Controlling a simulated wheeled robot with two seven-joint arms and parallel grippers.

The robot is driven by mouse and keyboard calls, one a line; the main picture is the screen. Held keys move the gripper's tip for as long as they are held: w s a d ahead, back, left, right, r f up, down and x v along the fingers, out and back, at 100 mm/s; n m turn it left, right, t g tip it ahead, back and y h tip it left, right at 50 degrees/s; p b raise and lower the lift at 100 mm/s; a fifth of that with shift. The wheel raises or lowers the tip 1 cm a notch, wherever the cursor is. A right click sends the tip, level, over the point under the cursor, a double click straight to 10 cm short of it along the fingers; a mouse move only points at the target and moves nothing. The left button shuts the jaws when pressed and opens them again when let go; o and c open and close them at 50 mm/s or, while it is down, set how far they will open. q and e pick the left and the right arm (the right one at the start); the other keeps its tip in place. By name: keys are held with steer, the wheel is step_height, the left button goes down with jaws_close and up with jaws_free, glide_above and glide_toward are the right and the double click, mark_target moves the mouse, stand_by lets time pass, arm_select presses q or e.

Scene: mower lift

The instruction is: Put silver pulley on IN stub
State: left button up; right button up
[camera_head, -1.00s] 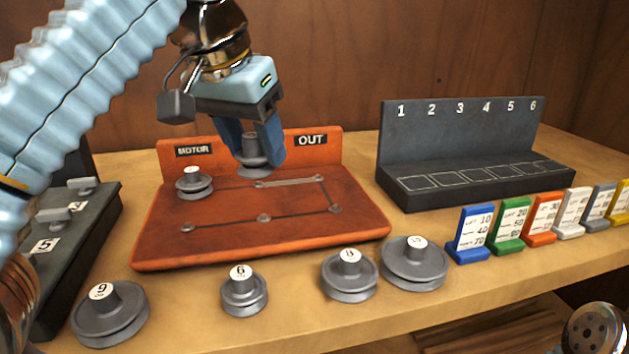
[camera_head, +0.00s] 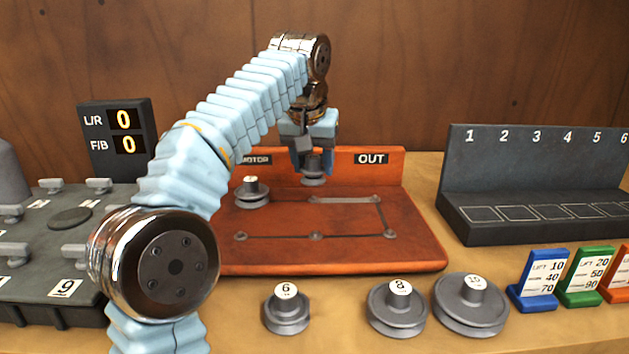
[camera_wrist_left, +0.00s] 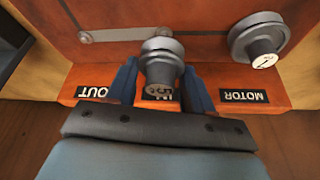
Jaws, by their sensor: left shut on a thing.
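A silver-grey pulley (camera_head: 313,178) is between the fingers of my left gripper (camera_head: 313,163), over the back part of the orange-red board (camera_head: 345,255). In the left wrist view my left gripper (camera_wrist_left: 161,85) is shut on this pulley (camera_wrist_left: 160,48), with a finger on each side of its hub. The IN label (camera_wrist_left: 158,92) is largely covered by the hub. The IN stub is not visible, so I cannot tell whether the pulley touches it. My right gripper is out of view.
Another pulley (camera_head: 251,190) sits near the MOTOR label. Loose pulleys 6 (camera_head: 286,309) and 8 (camera_head: 398,306) and a larger one (camera_head: 470,304) stand in front. A dark numbered rack (camera_head: 530,225) is at right, a dark tray (camera_head: 60,250) and display (camera_head: 118,140) at left.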

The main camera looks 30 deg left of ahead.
mark_target(314, 179)
arm_select(q)
steer(key=x, duration=0.4)
steer(key=shift+a+f, duration=0.1)
steer(key=shift+s+f, duration=0.1)
steer(key=shift+f, duration=0.35)
steer(key=o, duration=1)
steer(key=shift+f, duration=0.1)
steer(key=shift+o, duration=0.2)
steer(key=shift+r, duration=0.25)
steer(key=v, duration=1.1)
steer(key=shift+r, duration=0.4)
steer(key=shift+s, duration=0.15)
